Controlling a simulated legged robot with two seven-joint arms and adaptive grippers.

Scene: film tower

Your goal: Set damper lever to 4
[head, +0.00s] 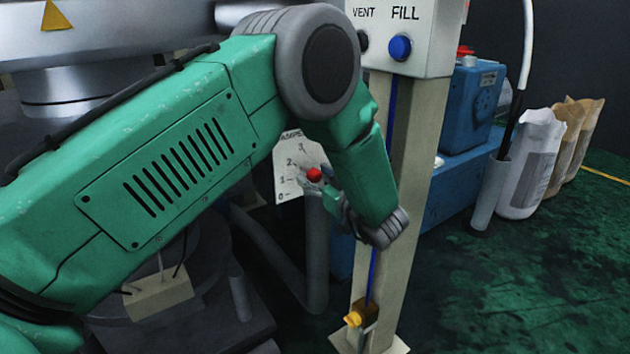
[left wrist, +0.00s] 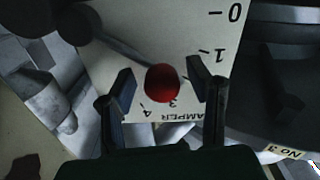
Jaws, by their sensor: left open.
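The damper lever's red knob (head: 314,174) is in front of a pale scale plate (head: 287,180) marked with numbers from 0 up. In the left wrist view the red knob (left wrist: 162,83) sits at the end of a grey rod. There the plate (left wrist: 190,28) appears upside down, with 0, 1, 3 and 4 readable. The knob overlaps the area by the 3, but it stands off the plate, so its exact setting is unclear. My left gripper (left wrist: 160,90) is open, with one finger on each side of the knob and visible gaps. My right gripper is not in view.
A cream post (head: 412,190) with a VENT and FILL box (head: 430,30) stands just right of my left wrist. A brass valve (head: 358,312) is low on it. Blue equipment (head: 474,105) and several sacks (head: 533,160) stand behind. Green floor at right is clear.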

